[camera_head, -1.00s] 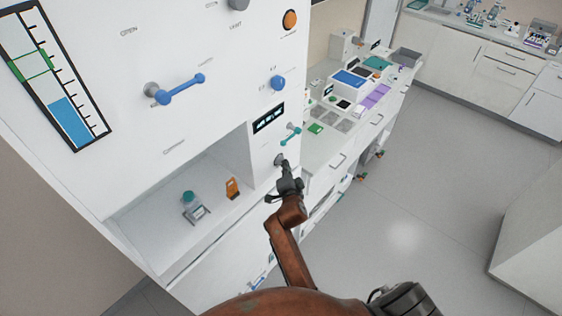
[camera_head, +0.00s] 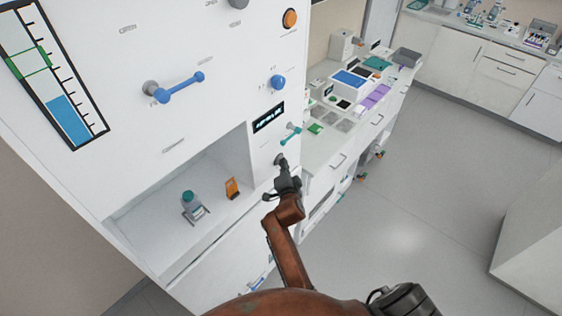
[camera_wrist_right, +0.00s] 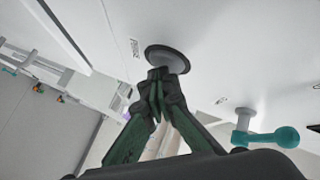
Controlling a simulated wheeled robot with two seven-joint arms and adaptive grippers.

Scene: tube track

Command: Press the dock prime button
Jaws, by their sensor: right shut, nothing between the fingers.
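The dock prime button is a dark grey round knob (camera_wrist_right: 168,57) on the white panel in the right wrist view, with a small printed label beside it. In the head view the button (camera_head: 280,158) shows just beyond my fingertips, below the display. My right gripper (camera_wrist_right: 160,76) is shut and empty, and its fingertips overlap the button's lower edge. In the head view my right gripper (camera_head: 283,169) points up at the panel. I cannot tell whether the fingertips touch the button or whether it is pushed in. My left gripper is not in view.
A teal handle (camera_head: 290,134) sits close to the button, also in the right wrist view (camera_wrist_right: 268,137). A dark display (camera_head: 268,117) is above. An open recess on the left holds a teal-capped bottle (camera_head: 190,207) and an orange item (camera_head: 232,188). A blue lever (camera_head: 179,88) is higher up.

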